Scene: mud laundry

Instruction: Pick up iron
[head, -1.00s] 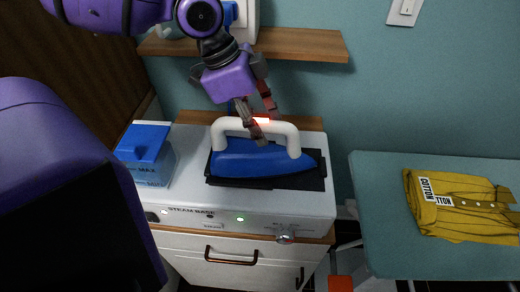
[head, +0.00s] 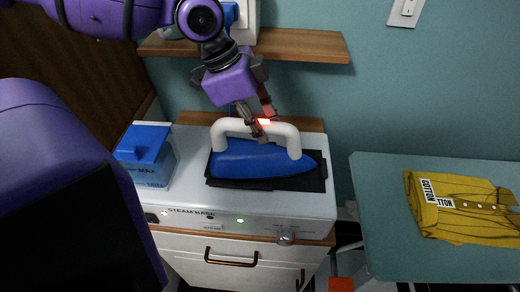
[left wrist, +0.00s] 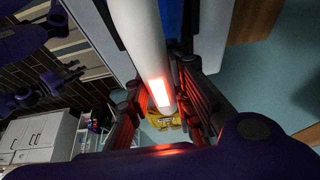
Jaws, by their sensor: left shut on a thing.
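The iron (head: 258,160) has a blue body and a white arched handle. It sits on a dark pad (head: 316,180) on top of the white steam base (head: 190,200). My left gripper (head: 263,128) comes down from above and is shut on the iron's white handle near its middle. In the left wrist view the handle (left wrist: 145,45) runs between the two fingers, lit by a red glow. The iron looks level on the pad, with no clear gap below it. My right gripper is not in view.
A clear-and-blue water tank (head: 146,152) stands left of the iron on the base. A wooden shelf (head: 300,44) is on the wall behind. An ironing board (head: 385,215) with a folded yellow shirt (head: 458,205) is at the right.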

